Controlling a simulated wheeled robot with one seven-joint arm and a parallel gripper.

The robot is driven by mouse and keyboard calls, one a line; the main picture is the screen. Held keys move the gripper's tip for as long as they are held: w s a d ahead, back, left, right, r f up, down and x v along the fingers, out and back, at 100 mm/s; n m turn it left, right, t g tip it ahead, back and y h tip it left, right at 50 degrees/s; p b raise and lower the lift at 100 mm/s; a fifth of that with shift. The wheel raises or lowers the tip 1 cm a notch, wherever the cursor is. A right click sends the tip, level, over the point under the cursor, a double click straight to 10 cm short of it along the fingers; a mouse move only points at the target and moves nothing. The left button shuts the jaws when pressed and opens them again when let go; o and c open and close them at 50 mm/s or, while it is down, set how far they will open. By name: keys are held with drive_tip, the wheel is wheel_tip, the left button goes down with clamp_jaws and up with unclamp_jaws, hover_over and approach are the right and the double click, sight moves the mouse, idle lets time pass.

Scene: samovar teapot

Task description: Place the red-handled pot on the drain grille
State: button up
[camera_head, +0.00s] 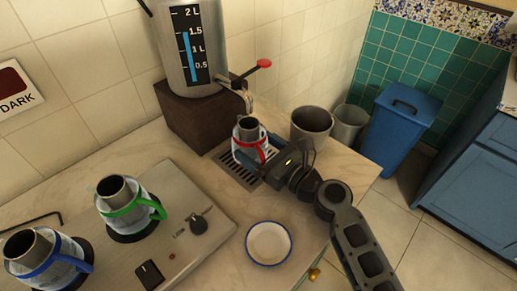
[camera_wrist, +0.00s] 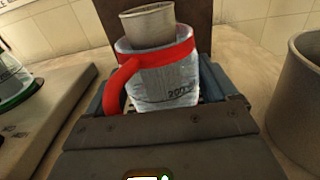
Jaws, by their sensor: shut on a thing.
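The red-handled pot (camera_head: 248,132) is a clear pot with a red band and handle and a grey metal cup in its top. It stands upright at the drain grille (camera_head: 232,166), below the samovar's tap (camera_head: 244,90). My gripper (camera_head: 252,156) is shut on the pot, with a finger on each side of it. In the wrist view the pot (camera_wrist: 160,75) sits between the fingers, its red handle toward me. The pot's base is hidden by my gripper, so I cannot tell whether it touches the grille.
The samovar (camera_head: 190,50) stands on a dark block (camera_head: 200,115) behind the grille. A grey bucket (camera_head: 311,128) is close on the right. Green (camera_head: 127,205) and blue (camera_head: 40,255) handled pots are on the hotplate unit at left. A white saucer (camera_head: 268,243) lies in front.

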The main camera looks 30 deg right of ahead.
drive_tip(key=shift+f, duration=0.3)
drive_tip(key=shift+f, duration=0.15)
drive_tip(key=o, duration=1.1)
drive_tip(key=shift+c, duration=0.2)
drive_tip(key=b+v, duration=0.1)
drive_tip(key=v, duration=1.1)
drive_tip(key=shift+b, duration=0.35)
